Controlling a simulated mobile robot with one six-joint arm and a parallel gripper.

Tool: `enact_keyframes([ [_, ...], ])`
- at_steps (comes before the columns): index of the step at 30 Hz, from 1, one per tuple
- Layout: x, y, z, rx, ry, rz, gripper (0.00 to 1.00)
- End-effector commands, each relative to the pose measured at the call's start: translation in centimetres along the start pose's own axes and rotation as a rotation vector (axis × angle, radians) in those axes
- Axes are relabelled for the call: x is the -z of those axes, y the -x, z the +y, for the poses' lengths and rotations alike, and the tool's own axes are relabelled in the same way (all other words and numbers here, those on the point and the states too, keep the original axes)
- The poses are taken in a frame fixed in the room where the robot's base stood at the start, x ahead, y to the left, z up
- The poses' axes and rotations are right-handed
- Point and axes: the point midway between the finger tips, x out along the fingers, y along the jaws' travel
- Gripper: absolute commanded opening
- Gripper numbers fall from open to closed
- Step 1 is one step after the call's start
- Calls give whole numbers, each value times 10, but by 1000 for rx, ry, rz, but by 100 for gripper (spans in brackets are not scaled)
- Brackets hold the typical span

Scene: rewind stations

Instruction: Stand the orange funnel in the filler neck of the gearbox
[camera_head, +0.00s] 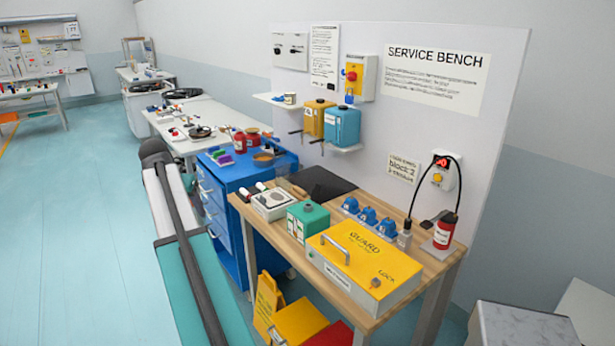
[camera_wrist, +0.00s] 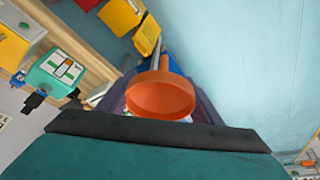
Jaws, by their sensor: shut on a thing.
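The orange funnel (camera_wrist: 160,97) is in the wrist view, with its wide round rim towards the camera. My gripper (camera_wrist: 158,84) is shut on it, with dark fingers on either side; the funnel hides most of the grip. The gearbox, a green box (camera_head: 308,219) with a small dark spot on top, stands on the wooden bench in the head view. It also shows in the wrist view (camera_wrist: 57,73), to the upper left of the funnel and apart from it. Neither the held funnel nor my gripper can be made out in the head view.
A yellow guard box (camera_head: 365,272) with a handle sits beside the gearbox on the bench (camera_head: 285,247). A white-topped box (camera_head: 272,204) lies on its other side. Blue parts (camera_head: 368,215) stand behind. A blue drawer cart (camera_head: 217,206) adjoins the bench. The floor at left is clear.

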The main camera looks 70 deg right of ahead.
Motion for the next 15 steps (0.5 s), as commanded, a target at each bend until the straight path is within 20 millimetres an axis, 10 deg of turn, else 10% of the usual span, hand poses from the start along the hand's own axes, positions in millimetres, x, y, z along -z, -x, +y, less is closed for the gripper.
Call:
enact_keyframes([
  [15, 124, -39, 160, -185, -428, -9, 38],
])
